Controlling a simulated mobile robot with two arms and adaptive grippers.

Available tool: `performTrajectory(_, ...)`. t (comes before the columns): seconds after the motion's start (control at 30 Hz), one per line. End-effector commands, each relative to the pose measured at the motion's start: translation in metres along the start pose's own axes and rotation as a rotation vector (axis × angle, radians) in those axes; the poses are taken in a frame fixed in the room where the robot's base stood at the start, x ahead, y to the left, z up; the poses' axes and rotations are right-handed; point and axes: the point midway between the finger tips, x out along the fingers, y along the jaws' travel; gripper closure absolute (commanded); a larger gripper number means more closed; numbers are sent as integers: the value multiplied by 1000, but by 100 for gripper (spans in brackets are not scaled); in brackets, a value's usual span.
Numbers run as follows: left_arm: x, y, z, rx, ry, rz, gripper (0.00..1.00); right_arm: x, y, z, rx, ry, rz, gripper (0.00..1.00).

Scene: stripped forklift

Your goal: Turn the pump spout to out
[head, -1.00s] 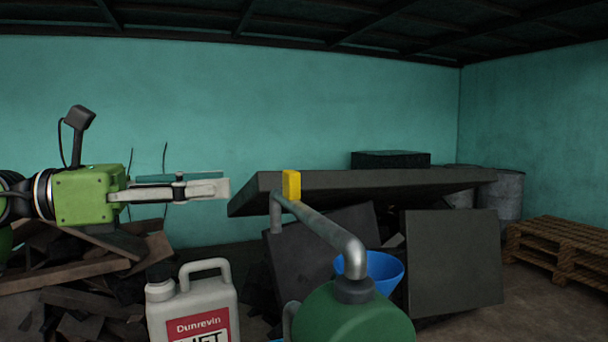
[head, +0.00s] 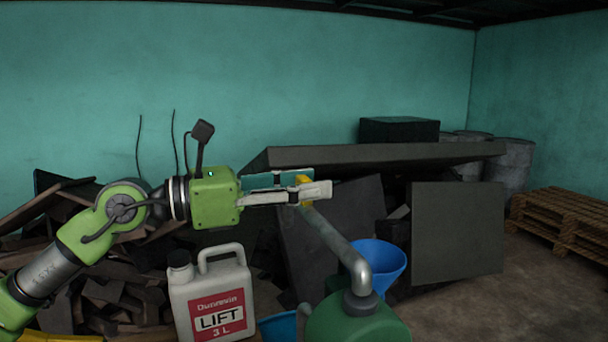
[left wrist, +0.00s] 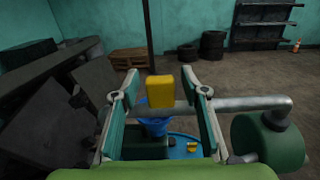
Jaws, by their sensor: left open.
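The pump is a green rounded body (head: 357,322) at the bottom of the head view. Its grey pipe spout (head: 333,238) bends at an elbow and runs up and left, away from me. A yellow tab (head: 304,181) stands on the spout's far end, partly hidden behind my fingers. My left gripper (head: 318,182) reaches in from the left at the tab. In the left wrist view, its two fingers (left wrist: 160,78) are open, one on each side of the yellow tab (left wrist: 160,92). Contact cannot be made out. My right gripper is not in view.
A white Lift jug (head: 212,300) stands left of the pump. A blue funnel (head: 381,264) is just behind the spout's elbow. Dark panels (head: 458,235) lean behind, under a dark slab (head: 390,154). Scrap lies at left; a wooden pallet (head: 565,225) lies at right.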

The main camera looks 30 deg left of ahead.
Motion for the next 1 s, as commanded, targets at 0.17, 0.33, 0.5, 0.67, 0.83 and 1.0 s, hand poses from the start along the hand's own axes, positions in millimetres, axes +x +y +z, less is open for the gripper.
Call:
performTrajectory(0.17,0,0,0,1,0,0,59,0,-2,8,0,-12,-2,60)
performTrajectory(0.33,0,0,0,1,0,0,88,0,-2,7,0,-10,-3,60)
performTrajectory(0.5,0,0,0,0,0,0,100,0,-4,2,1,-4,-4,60)
performTrajectory(0.67,2,1,2,-2,0,-11,100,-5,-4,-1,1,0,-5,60)
performTrajectory(0.83,11,0,6,-5,-4,-60,100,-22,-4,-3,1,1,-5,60)
performTrajectory(1.0,28,-2,9,-7,-6,-148,100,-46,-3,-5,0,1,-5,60)
